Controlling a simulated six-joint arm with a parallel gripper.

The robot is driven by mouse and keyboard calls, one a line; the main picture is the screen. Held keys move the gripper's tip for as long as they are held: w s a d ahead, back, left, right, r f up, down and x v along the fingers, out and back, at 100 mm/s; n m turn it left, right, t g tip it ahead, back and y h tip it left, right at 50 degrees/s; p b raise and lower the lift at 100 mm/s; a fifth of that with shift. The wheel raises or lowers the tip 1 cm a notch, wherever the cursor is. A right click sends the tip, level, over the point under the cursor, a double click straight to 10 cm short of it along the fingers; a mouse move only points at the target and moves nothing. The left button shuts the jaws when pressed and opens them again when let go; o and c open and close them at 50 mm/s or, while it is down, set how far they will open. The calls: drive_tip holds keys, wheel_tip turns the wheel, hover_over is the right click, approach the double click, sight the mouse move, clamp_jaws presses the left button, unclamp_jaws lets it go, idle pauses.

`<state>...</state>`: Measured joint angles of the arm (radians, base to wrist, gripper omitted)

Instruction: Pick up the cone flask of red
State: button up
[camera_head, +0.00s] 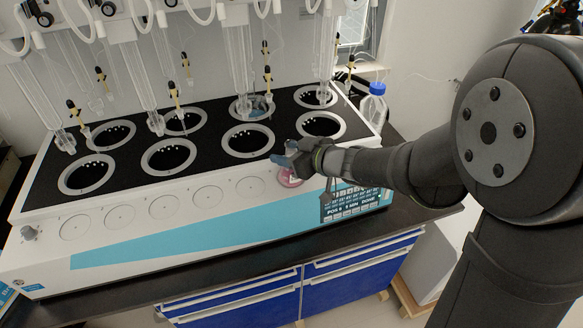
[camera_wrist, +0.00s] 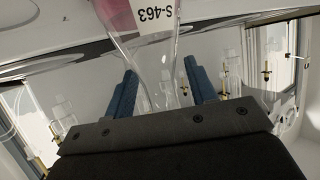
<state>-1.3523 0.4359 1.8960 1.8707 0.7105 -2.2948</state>
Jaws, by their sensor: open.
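The cone flask of red (camera_head: 291,180) stands at the front strip of the white distiller. Its pinkish-red base shows below my gripper (camera_head: 287,153), and its upper part is largely hidden by the gripper. In the wrist view, which looks inverted, the clear flask (camera_wrist: 140,45) has pink-red liquid and a white label reading S-463. Its narrowing neck lies between the two blue fingers of my gripper (camera_wrist: 160,85). The fingers are open, one on each side of the neck; whether either touches the glass I cannot tell.
The distiller (camera_head: 207,197) has two rows of round black wells with glass tubes above them. Empty round spots line its front strip left of the flask. A blue-capped bottle (camera_head: 373,108) stands at the right back. A display panel (camera_head: 350,201) is just right of the flask.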

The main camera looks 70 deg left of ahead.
drive_tip(key=shift+s+a+f, duration=0.2)
drive_tip(key=shift+s+a, duration=0.05)
drive_tip(key=shift+a, duration=0.15)
drive_tip(key=c, duration=1)
drive_tip(key=shift+c, duration=0.5)
drive_tip(key=shift+r, duration=0.2)
